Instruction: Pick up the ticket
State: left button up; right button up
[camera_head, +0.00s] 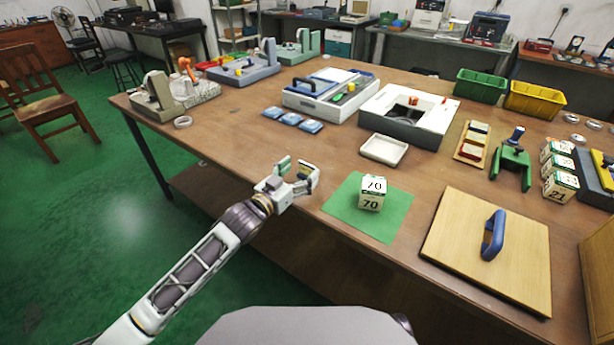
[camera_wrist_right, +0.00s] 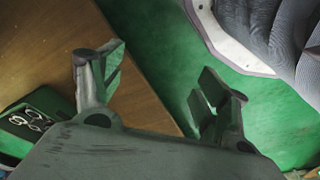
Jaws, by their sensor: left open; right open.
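I cannot make out a thing that is clearly a ticket. A white box marked 70 (camera_head: 372,193) stands on a green mat (camera_head: 337,207) near the table's front edge. My left gripper (camera_head: 298,168) is open at the front edge, left of the mat and apart from the box. A small yellowish patch shows by its fingers; I cannot tell whether it is a separate thing. My right gripper (camera_wrist_right: 160,88) is open in the right wrist view, with nothing between its fingers, beside the table edge and over the green floor. It is not seen in the head view.
A wooden board with a blue handle (camera_head: 493,236) lies right of the mat. A white tray (camera_head: 383,149), a card holder (camera_head: 471,142) and several 71-like printed boxes (camera_head: 559,186) stand behind. Green (camera_head: 480,86) and yellow (camera_head: 536,99) bins are at the back.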

pick_arm(q)
jog(key=shift+x, duration=0.85)
jog(key=c, duration=1.1)
